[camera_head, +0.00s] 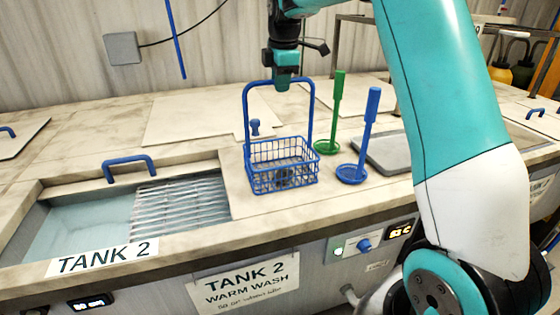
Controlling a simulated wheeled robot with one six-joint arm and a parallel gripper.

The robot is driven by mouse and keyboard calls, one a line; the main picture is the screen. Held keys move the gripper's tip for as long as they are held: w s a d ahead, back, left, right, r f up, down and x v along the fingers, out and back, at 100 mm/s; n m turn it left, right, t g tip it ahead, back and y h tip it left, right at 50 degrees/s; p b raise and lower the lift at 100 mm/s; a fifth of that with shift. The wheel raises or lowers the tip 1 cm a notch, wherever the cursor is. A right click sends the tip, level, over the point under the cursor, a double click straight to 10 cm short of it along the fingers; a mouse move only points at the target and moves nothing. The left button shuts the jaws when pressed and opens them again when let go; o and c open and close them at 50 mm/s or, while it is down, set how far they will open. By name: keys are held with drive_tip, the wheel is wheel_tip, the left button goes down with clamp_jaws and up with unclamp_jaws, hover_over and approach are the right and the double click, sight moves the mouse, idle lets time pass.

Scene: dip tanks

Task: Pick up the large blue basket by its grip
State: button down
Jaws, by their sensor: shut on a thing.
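The large blue basket (268,181) is a wire basket with a tall arched handle. It is upright on the counter just right of the open tank, or very close above it; I cannot tell if it touches. Some small dark item shows inside it. My gripper (284,84) points down at the top of the handle and is shut on the basket's grip there. The fingertips are small and partly hidden against the handle's top bar.
Tank 2 (40,232) is open at the left, with water and a ribbed rack. A green upright tool (337,100) and a blue one (371,110) stand close right of the basket. A small blue knob (255,127) is behind it. A grey lid (392,153) lies farther right.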

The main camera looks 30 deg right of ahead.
drive_tip(key=shift+r, duration=0.3)
idle(0.5)
